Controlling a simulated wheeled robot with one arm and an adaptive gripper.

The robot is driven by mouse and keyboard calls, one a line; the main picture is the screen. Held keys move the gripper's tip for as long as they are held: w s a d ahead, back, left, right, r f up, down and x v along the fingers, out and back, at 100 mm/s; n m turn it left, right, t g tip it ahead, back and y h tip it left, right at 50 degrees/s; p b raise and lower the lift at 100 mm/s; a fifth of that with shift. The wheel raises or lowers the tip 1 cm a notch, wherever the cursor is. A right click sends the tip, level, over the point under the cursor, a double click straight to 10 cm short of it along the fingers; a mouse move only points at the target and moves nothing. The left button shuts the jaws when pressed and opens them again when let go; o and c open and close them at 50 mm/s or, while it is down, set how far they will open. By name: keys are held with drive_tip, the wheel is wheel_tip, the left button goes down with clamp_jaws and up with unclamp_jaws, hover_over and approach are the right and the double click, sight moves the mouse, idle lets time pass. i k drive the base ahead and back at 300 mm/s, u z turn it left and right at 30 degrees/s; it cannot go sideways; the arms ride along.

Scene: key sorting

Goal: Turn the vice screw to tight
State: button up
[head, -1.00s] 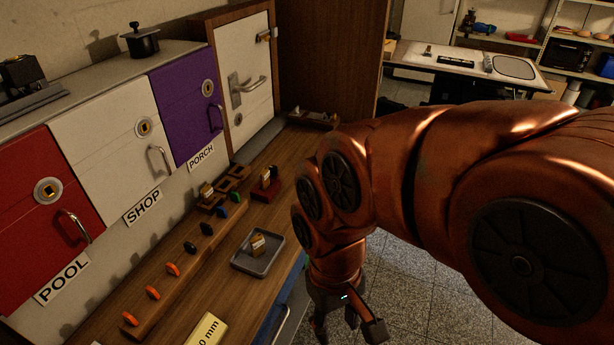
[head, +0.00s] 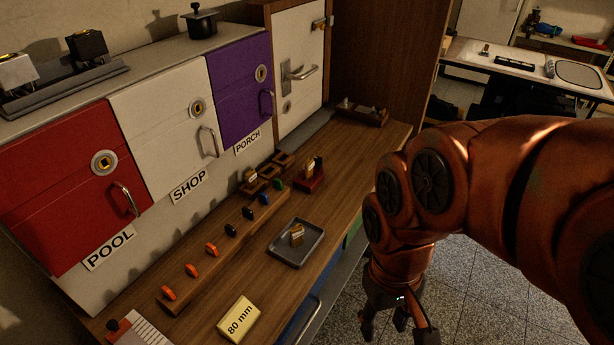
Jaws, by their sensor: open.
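No vice screw can be made out for certain. A dark grey device with two blocks on a slotted base (head: 70,88) stands on top of the cabinet at the upper left and may be the vice. A small red holder (head: 309,182) with a brass and dark piece in it stands on the wooden bench and could also be a vice. My gripper (head: 396,328) hangs at the bottom of the head view, pointing down over the floor, right of the bench. Its fingers are apart and empty, touching nothing.
Red, white and purple doors (head: 245,115) line the back. Tiled floor lies right of the bench.

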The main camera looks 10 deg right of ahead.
sight(319, 160)
drive_tip(key=u, duration=0.05)
drive_tip(key=k, duration=0.5)
drive_tip(key=z, duration=1)
drive_tip(key=i, duration=0.9)
drive_tip(key=u, duration=2)
